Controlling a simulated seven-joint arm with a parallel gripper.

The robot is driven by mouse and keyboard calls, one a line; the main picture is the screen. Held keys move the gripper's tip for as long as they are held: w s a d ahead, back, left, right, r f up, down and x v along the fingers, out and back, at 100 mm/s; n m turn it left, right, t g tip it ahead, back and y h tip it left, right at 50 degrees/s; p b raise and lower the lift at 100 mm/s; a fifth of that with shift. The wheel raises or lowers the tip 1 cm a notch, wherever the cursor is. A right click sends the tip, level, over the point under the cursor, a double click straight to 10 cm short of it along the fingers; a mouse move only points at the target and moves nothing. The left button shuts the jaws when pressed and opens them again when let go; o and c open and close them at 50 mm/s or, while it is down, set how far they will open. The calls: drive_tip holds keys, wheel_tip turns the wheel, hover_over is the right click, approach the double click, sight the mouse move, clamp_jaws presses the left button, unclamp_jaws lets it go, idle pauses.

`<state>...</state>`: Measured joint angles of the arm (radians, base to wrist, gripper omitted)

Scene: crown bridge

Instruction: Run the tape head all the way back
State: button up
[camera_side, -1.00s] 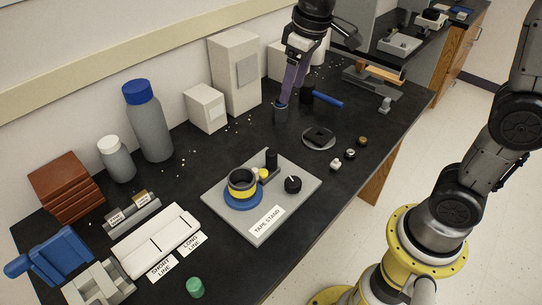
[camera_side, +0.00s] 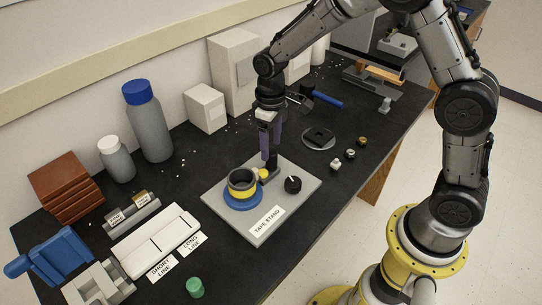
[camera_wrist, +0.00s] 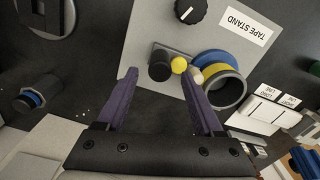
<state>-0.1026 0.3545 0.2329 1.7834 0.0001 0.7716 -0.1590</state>
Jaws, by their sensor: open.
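The grey tape stand plate (camera_side: 236,208) lies on the black bench. On it, a dark ring with a yellow band (camera_side: 242,182) sits on a blue disc (camera_side: 239,203). The apparent tape head is a grey carriage with an upright black post (camera_wrist: 160,66) and a yellow roller (camera_wrist: 179,64) beside the ring. A small pale piece (camera_wrist: 196,76) sits between roller and ring. My gripper (camera_side: 270,160) is open, pointing down over the post. In the wrist view, the post appears between its purple fingertips; contact cannot be told. In the side view my fingers largely hide the post.
A black knob (camera_side: 293,185) stands on the plate, right of the post. White boxes (camera_side: 206,108) stand behind. A blue-handled tool (camera_side: 328,101) and a round grey dish (camera_side: 318,143) lie to the right. White line blocks (camera_side: 155,240) lie front left.

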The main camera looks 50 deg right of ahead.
sight(271, 151)
drive_tip(key=shift+f, duration=2.45)
clamp_jaws()
